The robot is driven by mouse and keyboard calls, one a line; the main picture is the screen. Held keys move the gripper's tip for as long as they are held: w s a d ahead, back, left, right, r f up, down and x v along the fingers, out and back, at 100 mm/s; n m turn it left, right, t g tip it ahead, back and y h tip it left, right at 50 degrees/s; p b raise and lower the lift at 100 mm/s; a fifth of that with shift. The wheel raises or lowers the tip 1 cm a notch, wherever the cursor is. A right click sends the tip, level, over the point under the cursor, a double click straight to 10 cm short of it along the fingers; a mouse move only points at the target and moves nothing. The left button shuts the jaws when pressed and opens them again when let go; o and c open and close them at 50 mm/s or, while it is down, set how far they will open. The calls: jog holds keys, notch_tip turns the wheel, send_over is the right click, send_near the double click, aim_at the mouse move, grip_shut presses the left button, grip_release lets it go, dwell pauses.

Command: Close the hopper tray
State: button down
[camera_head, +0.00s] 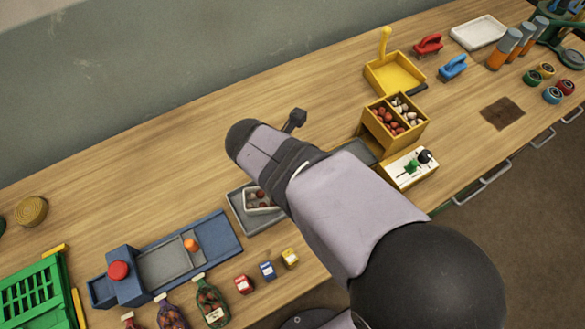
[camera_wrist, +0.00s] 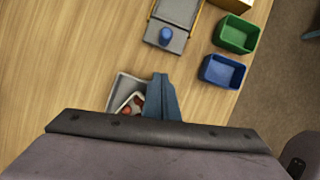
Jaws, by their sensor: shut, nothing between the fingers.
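A yellow wooden hopper (camera_head: 395,125) with compartments of red-brown and whitish pieces stands right of my arm in the head view. A grey tray (camera_head: 362,150) seems to stick out from its lower side, partly hidden by my arm. In the wrist view the grey tray (camera_wrist: 180,10) shows at the top, with a blue knob (camera_wrist: 165,36) near its outer end. My gripper (camera_wrist: 160,80) is shut and empty, apart from the knob and below it in the wrist picture. In the head view my arm hides the fingers.
A grey tray holding a white dish (camera_head: 258,200) of red pieces lies beside my arm, close to the fingers in the wrist view. A green bin (camera_wrist: 237,33) and blue bin (camera_wrist: 221,71) stand right of the knob. Bare wood lies left of it.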

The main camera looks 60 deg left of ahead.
jog(key=p+x, duration=0.1)
jog(key=x, duration=0.3)
jog(key=shift+w+f, duration=0.2)
jog(key=shift+f, duration=0.15)
jog(key=shift+w+a+r+p, duration=0.15)
jog(key=shift+w+p, duration=0.2)
jog(key=shift+w, duration=0.2)
jog(key=shift+w+a+r+p, duration=0.15)
jog(key=shift+w+p, duration=0.15)
jog(key=shift+w, duration=0.25)
jog(key=shift+w+a+f, duration=0.1)
jog(key=shift+w, duration=0.3)
jog(key=shift+w+a+f, duration=0.1)
jog(key=shift+w, duration=0.3)
jog(key=shift+p, duration=0.3)
jog(key=p, duration=0.3)
send_over(352, 150)
jog(key=s+d, duration=0.3)
jog(key=shift+a+r, duration=0.1)
jog(key=shift+a, duration=0.05)
jog(key=shift+s, duration=0.1)
